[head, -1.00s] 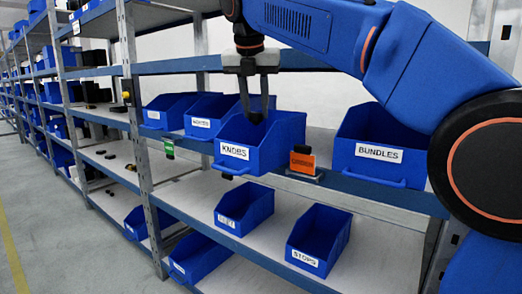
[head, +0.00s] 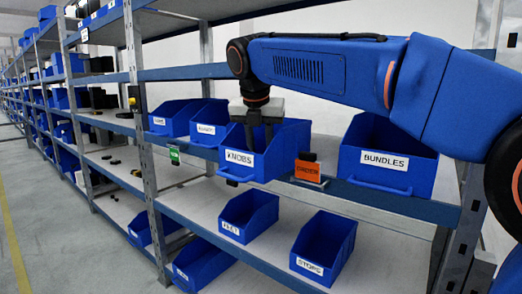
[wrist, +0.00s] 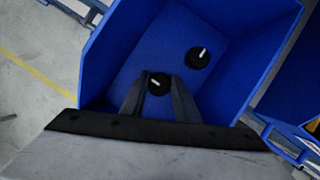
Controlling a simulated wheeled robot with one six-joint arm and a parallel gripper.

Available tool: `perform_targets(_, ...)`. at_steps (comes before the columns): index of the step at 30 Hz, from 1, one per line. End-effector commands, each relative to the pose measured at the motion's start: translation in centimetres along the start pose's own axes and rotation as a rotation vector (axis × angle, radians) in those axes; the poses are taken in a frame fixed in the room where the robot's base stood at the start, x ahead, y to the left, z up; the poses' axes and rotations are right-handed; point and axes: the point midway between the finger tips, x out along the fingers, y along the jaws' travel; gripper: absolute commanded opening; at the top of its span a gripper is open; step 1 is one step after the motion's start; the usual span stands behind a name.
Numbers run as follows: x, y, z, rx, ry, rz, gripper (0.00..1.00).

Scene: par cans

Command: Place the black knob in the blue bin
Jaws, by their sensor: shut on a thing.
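The blue bin labelled KNOBS (head: 278,158) sits on the middle shelf, its front past the shelf edge. My gripper (head: 262,145) reaches down into it, with the fingertips hidden behind its front wall in the head view. In the wrist view my gripper (wrist: 159,88) is shut on a black knob (wrist: 157,86) with a white mark, over the inside of the blue bin (wrist: 125,45). A second black knob (wrist: 198,58) lies on the bin floor, apart from the fingers. I cannot tell whether the held knob touches the floor.
A BUNDLES bin (head: 385,182) stands to the right, past an orange tag (head: 308,171). Other blue bins (head: 205,130) stand close on the left. A FEET bin (head: 250,215) and a STOPS bin (head: 325,248) are on the shelf below. A shelf deck (head: 200,70) runs above.

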Motion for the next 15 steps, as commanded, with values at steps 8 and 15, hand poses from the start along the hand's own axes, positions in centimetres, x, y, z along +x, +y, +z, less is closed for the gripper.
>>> perform_targets(8, 0.20, 0.01, -0.07, 0.000, 0.000, 0.000, 0.42)
perform_targets(15, 0.19, 0.01, -0.07, 0.000, 0.000, 0.000, 0.47)
